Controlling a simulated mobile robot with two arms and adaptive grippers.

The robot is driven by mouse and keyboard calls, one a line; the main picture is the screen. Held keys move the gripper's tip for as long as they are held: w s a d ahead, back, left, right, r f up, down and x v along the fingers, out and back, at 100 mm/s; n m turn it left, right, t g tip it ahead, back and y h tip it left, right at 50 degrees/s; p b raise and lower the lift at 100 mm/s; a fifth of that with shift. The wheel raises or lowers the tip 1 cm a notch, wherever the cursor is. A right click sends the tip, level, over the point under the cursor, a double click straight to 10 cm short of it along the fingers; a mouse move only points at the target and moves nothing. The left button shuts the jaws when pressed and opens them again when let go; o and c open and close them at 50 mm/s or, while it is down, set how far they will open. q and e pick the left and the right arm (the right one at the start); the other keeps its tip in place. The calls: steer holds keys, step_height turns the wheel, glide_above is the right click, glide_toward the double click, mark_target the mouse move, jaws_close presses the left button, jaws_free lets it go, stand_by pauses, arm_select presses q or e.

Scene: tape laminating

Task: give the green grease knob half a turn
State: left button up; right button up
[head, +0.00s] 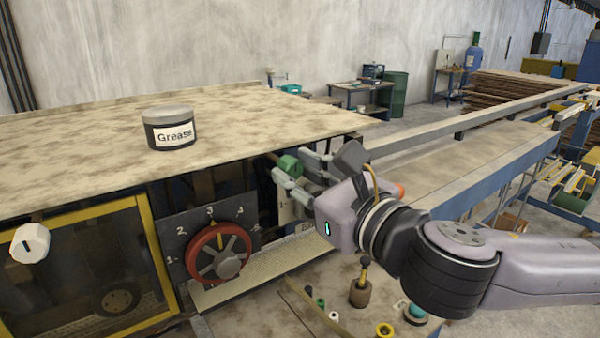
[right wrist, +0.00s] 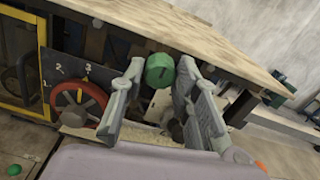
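The green grease knob (head: 289,165) sits below the table's right front edge, beside the red wheel. My right gripper (head: 283,173) is at the knob with its fingers spread. My left gripper is not in view.
A grease tin (head: 170,128) stands on the worn table (head: 80,165). A red wheel (head: 219,253) on a numbered dark plate is left of the knob. Below lie a brown knobbed pot (head: 360,292) and several small coloured parts. A yellow-framed panel (head: 150,230) is at left.

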jaws_close()
steer(key=shift+m, duration=0.3)
